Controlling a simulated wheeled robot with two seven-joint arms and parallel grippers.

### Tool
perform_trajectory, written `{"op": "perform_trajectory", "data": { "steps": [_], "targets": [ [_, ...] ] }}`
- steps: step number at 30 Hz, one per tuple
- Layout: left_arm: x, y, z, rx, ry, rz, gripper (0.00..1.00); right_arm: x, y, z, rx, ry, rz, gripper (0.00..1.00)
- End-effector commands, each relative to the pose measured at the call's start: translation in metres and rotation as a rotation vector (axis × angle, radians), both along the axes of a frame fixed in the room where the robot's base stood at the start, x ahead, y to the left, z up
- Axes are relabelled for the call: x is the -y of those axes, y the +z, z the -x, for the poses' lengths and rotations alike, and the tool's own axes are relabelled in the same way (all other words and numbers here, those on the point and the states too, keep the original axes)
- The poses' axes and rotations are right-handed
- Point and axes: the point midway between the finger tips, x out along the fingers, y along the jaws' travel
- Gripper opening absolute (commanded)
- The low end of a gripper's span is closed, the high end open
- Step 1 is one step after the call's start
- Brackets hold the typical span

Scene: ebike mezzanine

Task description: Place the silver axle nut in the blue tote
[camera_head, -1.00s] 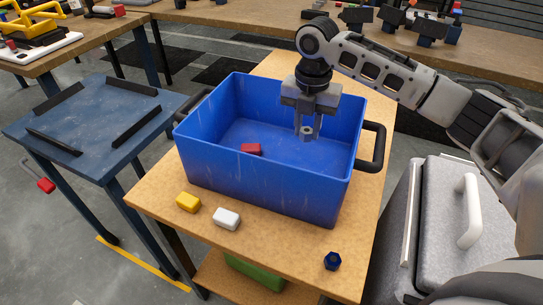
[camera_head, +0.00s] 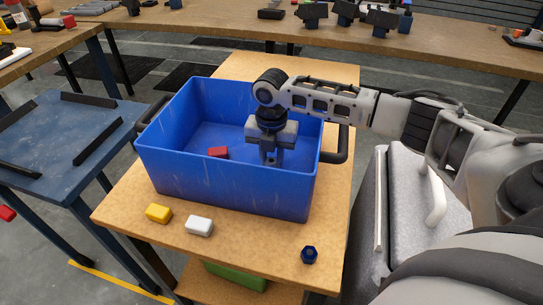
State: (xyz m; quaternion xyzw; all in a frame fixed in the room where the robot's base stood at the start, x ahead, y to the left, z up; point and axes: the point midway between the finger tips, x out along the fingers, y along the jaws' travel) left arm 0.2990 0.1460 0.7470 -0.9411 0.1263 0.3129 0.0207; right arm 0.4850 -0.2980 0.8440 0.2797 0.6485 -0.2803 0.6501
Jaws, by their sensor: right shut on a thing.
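The blue tote (camera_head: 225,188) stands open on the wooden table, with a red block (camera_head: 218,152) inside it. My right gripper (camera_head: 271,158) points straight down inside the tote, toward its right side. It is shut on the silver axle nut (camera_head: 271,160), which is small and partly hidden between the fingertips. I cannot tell whether the nut touches the tote floor. My left gripper is out of view.
A yellow block (camera_head: 158,213), a white block (camera_head: 199,226) and a dark blue nut (camera_head: 309,254) lie on the wooden table (camera_head: 255,254) in front of the tote. A blue table (camera_head: 45,150) stands at the left. A grey case (camera_head: 405,200) is at the right.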

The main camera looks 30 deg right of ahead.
Motion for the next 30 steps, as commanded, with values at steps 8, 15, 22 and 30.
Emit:
{"op": "perform_trajectory", "data": {
  "steps": [8,15,22,30],
  "targets": [
    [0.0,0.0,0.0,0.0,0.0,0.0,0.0,0.0,-0.003,0.0,-0.001,0.0,-0.001,0.47],
    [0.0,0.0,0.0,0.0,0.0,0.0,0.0,0.0,0.0,0.0,0.001,0.0,-0.001,0.47],
    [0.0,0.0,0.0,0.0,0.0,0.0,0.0,-0.001,0.032,-0.001,0.004,0.0,-0.001,0.47],
    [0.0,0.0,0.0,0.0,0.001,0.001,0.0,0.0,0.09,-0.001,0.004,0.0,-0.001,0.47]
  ]
}}
